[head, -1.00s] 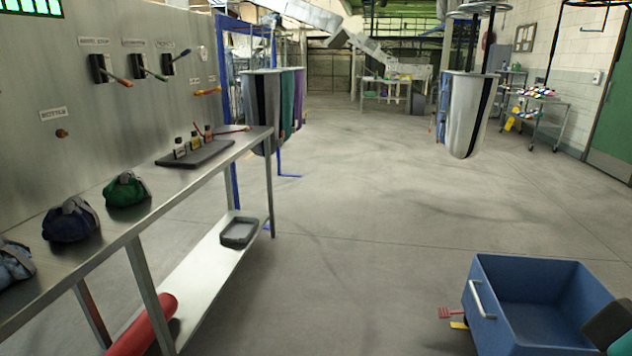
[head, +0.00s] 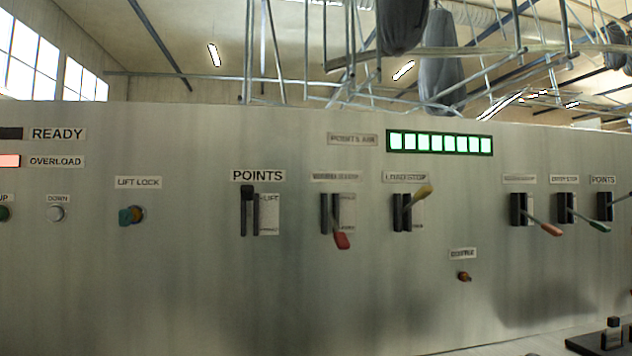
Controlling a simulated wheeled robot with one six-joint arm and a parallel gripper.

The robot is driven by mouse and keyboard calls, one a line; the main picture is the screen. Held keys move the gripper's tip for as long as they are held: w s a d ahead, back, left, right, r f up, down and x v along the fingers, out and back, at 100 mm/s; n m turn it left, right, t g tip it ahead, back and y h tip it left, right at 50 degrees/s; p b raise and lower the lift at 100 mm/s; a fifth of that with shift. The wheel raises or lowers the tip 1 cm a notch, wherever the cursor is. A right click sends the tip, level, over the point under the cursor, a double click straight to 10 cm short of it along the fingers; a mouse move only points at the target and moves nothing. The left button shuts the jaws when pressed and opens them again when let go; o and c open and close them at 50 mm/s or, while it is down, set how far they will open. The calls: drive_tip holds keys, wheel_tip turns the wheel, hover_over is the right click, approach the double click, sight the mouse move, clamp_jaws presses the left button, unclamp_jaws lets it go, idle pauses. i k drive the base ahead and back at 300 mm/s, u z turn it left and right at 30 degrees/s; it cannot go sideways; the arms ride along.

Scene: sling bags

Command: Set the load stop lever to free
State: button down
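The load stop lever (head: 418,194) is on the grey panel right of the middle in the head view, under a label reading LOAD STOP (head: 405,177). It has a yellow handle that sticks up and out to the right from a dark slotted mount (head: 397,212). A small pale plate beside the slot carries markings too small to read, so I cannot tell which marking the lever is at. My gripper is not in view.
A red-handled lever (head: 341,240) hangs down just to the left. A black-handled points lever (head: 247,194) stands up further left. A small knob (head: 463,277) sits lower right. Several more levers are at right. A lit green indicator bar (head: 440,142) and a red overload lamp (head: 9,161) show.

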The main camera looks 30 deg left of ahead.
sight(425, 191)
drive_tip(key=u, duration=0.5)
drive_tip(key=i, duration=0.85)
drive_tip(key=u, duration=0.3)
